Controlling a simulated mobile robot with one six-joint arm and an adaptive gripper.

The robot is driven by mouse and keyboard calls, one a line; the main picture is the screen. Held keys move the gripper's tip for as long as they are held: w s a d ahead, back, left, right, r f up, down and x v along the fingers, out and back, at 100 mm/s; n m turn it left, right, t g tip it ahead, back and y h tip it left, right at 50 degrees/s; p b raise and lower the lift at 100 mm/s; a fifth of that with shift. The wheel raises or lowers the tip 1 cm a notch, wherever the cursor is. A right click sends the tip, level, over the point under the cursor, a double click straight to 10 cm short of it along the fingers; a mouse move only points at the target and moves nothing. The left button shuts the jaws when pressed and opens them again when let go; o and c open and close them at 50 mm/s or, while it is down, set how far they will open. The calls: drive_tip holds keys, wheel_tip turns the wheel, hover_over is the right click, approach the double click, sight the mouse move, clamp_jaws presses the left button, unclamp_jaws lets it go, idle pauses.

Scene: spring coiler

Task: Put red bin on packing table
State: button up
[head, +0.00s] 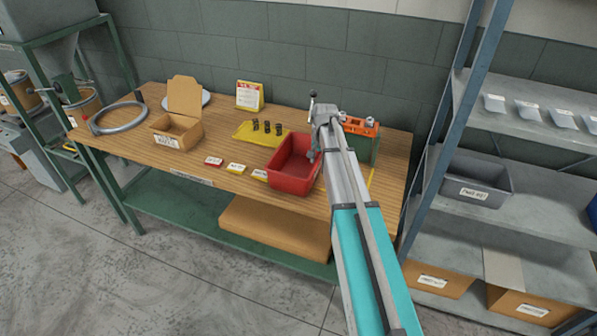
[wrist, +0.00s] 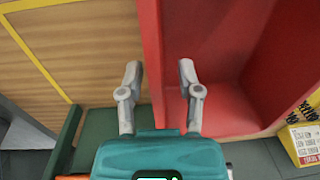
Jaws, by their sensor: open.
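The red bin (head: 291,168) sits upright on the wooden table (head: 130,150), towards its right half near the front edge. It also shows large in the wrist view (wrist: 235,60). My gripper (head: 313,154) is at the bin's right side wall. In the wrist view my gripper (wrist: 159,67) is open, with one finger over the bin's inside and the other outside. The bin's wall lies between the two fingers, and I see no grip on it. Whether the fingertips reach below the rim is hard to tell.
A green box with an orange top (head: 360,127) stands just right of my gripper. A yellow mat (head: 250,133) with small dark parts lies behind the bin. A cardboard box (head: 178,130) is on the left. A shelf rack (head: 460,110) stands on the right.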

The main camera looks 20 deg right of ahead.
drive_tip(key=shift+f+b, duration=0.8)
drive_tip(key=shift+f, duration=0.3)
clamp_jaws()
